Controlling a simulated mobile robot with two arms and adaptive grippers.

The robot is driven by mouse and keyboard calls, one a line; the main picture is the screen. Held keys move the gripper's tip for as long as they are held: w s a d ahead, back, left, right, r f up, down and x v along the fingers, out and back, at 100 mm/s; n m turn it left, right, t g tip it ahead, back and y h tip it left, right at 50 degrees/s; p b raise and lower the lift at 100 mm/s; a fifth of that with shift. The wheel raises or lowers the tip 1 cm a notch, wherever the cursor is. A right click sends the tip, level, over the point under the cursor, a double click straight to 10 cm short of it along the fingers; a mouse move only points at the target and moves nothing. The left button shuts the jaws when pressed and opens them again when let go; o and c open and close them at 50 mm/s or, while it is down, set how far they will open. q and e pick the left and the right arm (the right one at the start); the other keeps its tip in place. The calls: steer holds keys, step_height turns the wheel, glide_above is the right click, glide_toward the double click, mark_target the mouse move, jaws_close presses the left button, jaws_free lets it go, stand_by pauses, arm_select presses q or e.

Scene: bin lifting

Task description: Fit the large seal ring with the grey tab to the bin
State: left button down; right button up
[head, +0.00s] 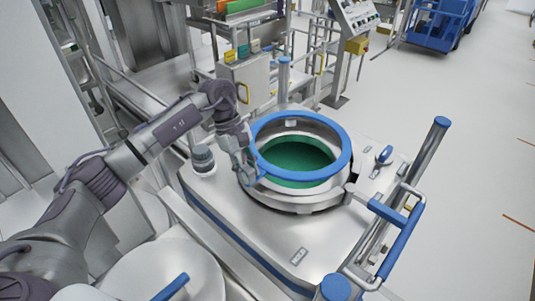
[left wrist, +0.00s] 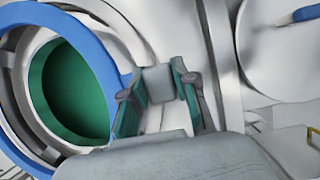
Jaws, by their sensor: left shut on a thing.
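The large blue seal ring (head: 347,160) is over the round opening of the steel bin (head: 238,222), whose inside is green. The ring sits slightly off the metal collar's outline, and I cannot tell if it touches it. My left gripper (head: 254,176) is shut on the ring at its left side. The ring also shows at the left of the left wrist view (left wrist: 113,60), beside the gripper fingers (left wrist: 158,100). A grey block lies between the fingers; I cannot tell if it is the tab. My right gripper is not in view.
A dark-capped knob (head: 202,157) stands left of the collar. A blue-gripped handle rail (head: 400,240) and a blue-topped post (head: 430,150) are on the right. A steel frame with a cabinet (head: 245,85) stands behind. The floor at right is clear.

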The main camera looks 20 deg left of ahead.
arm_select(q)
steer(key=shift+w+d, duration=0.1)
steer(key=shift+w, duration=0.05)
steer(key=shift+f, duration=0.1)
steer(key=shift+s+f, duration=0.3)
steer(key=shift+s, duration=0.05)
steer(key=shift+f+b, duration=0.25)
steer(key=shift+b, duration=0.1)
steer(key=shift+w+f, duration=0.1)
steer(key=shift+f, duration=0.6)
step_height(320, 180, down, 2)
steer(key=shift+b, duration=0.6)
steer(key=shift+f, duration=1.1)
steer(key=shift+r+b, duration=0.15)
steer(key=shift+b, duration=0.2)
steer(key=shift+r, duration=0.2)
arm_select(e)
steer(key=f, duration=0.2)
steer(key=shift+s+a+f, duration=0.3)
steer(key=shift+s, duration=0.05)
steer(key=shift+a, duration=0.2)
